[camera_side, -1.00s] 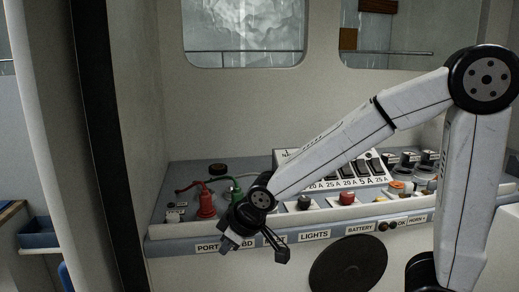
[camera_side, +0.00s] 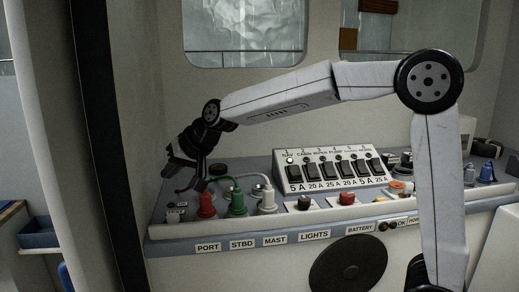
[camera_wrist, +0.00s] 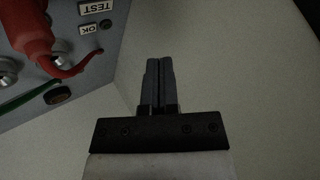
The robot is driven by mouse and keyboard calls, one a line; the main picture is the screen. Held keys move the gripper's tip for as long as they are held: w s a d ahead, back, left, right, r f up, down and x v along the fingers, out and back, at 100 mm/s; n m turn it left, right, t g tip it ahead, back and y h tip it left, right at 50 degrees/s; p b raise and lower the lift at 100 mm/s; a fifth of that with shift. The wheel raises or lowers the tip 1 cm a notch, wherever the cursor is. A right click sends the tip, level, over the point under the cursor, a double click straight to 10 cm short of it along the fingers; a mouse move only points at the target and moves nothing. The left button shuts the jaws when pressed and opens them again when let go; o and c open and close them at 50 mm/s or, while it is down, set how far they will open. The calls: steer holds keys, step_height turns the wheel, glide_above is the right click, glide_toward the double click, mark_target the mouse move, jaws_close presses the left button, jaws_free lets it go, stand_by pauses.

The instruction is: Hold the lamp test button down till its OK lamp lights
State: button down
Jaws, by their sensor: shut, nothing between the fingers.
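In the wrist view the TEST label (camera_wrist: 97,6) and the OK label (camera_wrist: 86,29) show at the upper left. A small dark lamp (camera_wrist: 106,23) beside the OK label looks unlit. The test button itself is not clear in either view. In the side view the small lamp test panel (camera_side: 174,216) sits at the console's left end. My gripper (camera_wrist: 159,62) is shut and empty, its fingers side by side. In the side view my gripper (camera_side: 172,172) hangs above the left end of the console, apart from the panel.
A red plug (camera_side: 206,206) with a red cable stands right beside the panel, with a green plug (camera_side: 238,205) and a white plug (camera_side: 267,203) further right. A breaker box (camera_side: 333,169) stands behind. The wall is close on the left.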

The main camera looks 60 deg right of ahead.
mark_target(171, 215)
steer(key=shift+w+d+r+m, duration=0.15)
steer(key=shift+w+r+m, duration=0.15)
steer(key=shift+w, duration=0.1)
steer(key=shift+f, duration=0.1)
steer(key=shift+f, duration=4.35)
steer(key=shift+f, duration=0.6)
steer(key=shift+s+d+f, duration=0.1)
steer(key=shift+s+f, duration=0.05)
steer(key=shift+f, duration=0.6)
stand_by(0.6)
steer(key=shift+r, duration=0.15)
stand_by(0.4)
steer(key=shift+r, duration=1.1)
